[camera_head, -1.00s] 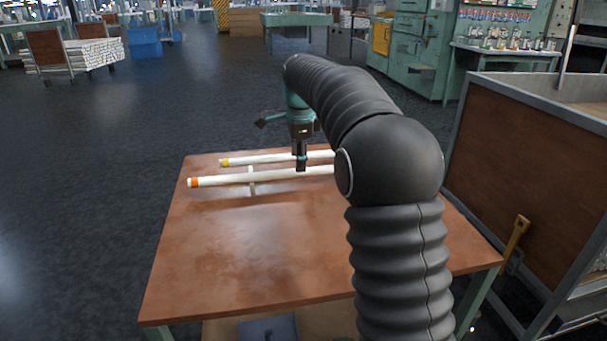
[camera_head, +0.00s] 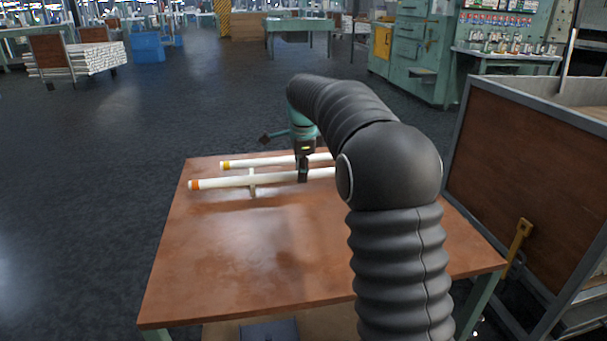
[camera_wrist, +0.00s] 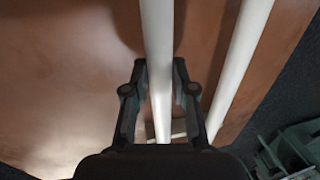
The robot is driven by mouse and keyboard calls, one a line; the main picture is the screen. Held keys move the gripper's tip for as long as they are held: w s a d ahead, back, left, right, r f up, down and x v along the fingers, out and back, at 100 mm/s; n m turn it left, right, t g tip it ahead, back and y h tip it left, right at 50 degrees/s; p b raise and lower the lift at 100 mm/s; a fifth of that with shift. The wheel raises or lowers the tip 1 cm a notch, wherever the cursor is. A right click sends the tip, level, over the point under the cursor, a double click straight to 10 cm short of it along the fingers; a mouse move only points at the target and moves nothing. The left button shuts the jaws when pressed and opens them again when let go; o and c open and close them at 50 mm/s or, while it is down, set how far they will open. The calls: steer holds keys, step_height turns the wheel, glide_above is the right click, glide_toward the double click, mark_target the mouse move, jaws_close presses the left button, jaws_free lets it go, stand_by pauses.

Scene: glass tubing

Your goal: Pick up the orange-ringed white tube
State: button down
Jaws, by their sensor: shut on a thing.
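The orange-ringed white tube (camera_head: 230,181) lies across a pale support above the table, its orange ring near the left end in the head view. My arm hides its right end. My gripper (camera_head: 303,178) is shut on this tube near its visible middle. In the wrist view the tube (camera_wrist: 158,50) runs between the two fingers of my gripper (camera_wrist: 162,105), one finger on each side. I cannot tell whether the tube is clear of its support.
A yellow-ringed white tube (camera_head: 262,161) lies behind, roughly parallel; it also shows in the wrist view (camera_wrist: 240,60). A pale support (camera_head: 252,182) stands under the tubes. The front of the brown table (camera_head: 240,260) is bare. A brown-panelled cart (camera_head: 530,180) stands at the right.

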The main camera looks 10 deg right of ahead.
steer(key=shift+r, duration=0.55)
steer(key=r, duration=0.1)
steer(key=r+p, duration=0.1)
steer(key=r, duration=0.1)
steer(key=shift+s+d+r, duration=0.1)
steer(key=shift+d+r, duration=0.2)
steer(key=shift+d, duration=0.1)
steer(key=s+d+r+p, duration=0.1)
steer(key=s+d+r, duration=0.1)
steer(key=d+r, duration=0.4)
steer(key=d, duration=0.4)
steer(key=shift+s+d+r, duration=0.15)
steer(key=shift+s+d, duration=0.1)
steer(key=shift+s, duration=0.15)
